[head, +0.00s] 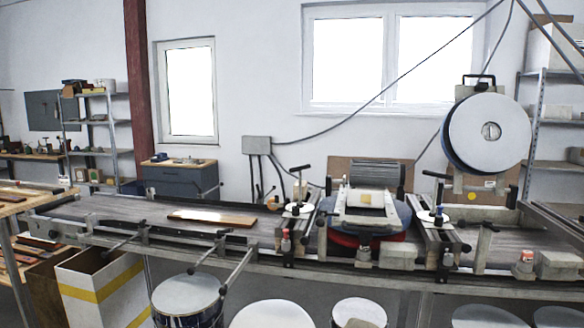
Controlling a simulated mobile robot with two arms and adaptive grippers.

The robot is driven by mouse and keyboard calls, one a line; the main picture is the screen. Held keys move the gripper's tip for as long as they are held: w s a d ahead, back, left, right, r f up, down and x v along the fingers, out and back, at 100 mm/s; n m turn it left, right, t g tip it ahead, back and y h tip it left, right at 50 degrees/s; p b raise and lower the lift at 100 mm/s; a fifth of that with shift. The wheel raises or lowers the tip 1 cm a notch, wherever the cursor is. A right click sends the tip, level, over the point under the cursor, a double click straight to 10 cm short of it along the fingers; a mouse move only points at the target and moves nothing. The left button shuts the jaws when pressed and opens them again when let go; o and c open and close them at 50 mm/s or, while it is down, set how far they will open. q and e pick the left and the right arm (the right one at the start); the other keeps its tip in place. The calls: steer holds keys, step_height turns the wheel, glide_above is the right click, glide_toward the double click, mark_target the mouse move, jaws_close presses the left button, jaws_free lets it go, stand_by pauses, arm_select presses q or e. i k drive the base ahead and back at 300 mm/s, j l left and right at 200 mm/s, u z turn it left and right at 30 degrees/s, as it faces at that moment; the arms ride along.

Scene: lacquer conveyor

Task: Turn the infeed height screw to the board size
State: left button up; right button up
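A brown board (212,218) lies flat on the conveyor belt (110,207), left of the machine head. A height screw with a black T-handle (300,170) stands above a white dial (297,208) at the machine's left side, the side where the board lies. A similar T-handle (437,177) with a white dial (432,216) stands at the right side. The dial markings are too small to read. Neither of my grippers shows in the head view.
The coating head (366,207) with a red and blue base sits between the two screws. A large round reel (488,133) stands behind it at right. Guide rods and clamps line the conveyor's front edge. A drum (188,300) and a striped box (100,290) stand below.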

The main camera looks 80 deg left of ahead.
mark_target(299, 169)
steer(key=u, duration=2.75)
